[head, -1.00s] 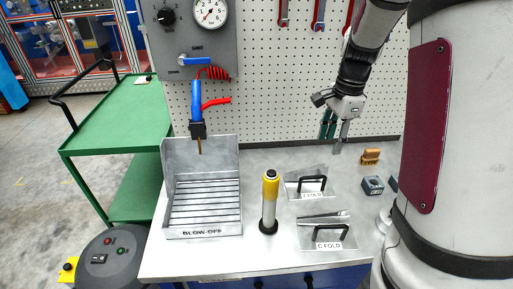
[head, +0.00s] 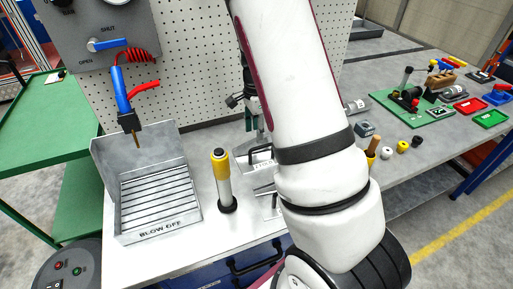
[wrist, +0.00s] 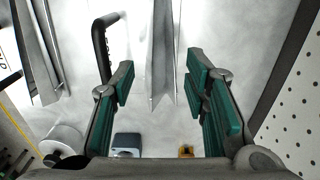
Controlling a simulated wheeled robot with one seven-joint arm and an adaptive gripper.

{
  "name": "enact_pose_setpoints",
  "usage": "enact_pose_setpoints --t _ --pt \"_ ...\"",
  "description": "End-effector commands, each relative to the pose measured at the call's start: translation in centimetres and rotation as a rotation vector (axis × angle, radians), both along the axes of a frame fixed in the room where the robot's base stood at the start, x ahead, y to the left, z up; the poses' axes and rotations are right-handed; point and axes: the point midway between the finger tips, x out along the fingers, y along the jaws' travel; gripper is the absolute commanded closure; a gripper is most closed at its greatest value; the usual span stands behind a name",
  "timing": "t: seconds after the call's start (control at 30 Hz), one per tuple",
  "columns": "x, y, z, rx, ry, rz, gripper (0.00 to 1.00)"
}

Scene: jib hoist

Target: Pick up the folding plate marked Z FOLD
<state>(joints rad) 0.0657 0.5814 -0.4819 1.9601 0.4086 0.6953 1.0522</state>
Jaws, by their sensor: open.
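In the head view a grey plate (head: 252,165) with a black handle lies at the back of the bench. Its label is partly covered by my arm and cannot be read now. A second grey plate (head: 268,212) nearer the front is mostly hidden behind my arm. My gripper (head: 256,135) is over the bench just behind the first plate. In the wrist view my gripper (wrist: 163,92) is open and empty, its green-padded fingers wide apart. A black handle (wrist: 100,48) shows beyond the left finger. A bent metal sheet (wrist: 162,50) shows between the fingers, apart from both.
A yellow-topped post (head: 222,180) stands left of the plates, beside the blow-off tray (head: 160,200). The pegboard (head: 190,70) rises behind. A grey block (head: 366,129) and several small parts lie to the right. In the wrist view the block (wrist: 127,143) is near the gripper's base.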

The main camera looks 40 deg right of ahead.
Motion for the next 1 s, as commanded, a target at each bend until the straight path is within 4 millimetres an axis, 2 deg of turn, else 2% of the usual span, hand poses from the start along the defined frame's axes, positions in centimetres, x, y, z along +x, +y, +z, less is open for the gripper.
enact_pose_setpoints --t 0.3,0.63,0.8,0.83,1.0 --pt "0.0 0.2 -4.3 0.001 0.003 -0.002 0.58" --pt "0.1 0.2 -4.9 0.000 0.000 0.001 0.58" --pt "0.1 0.2 -4.8 0.000 0.000 0.001 0.97" --pt "0.1 0.2 -4.8 0.000 0.000 0.001 1.00" --pt "0.1 0.2 -4.8 -0.001 -0.002 0.000 1.00"
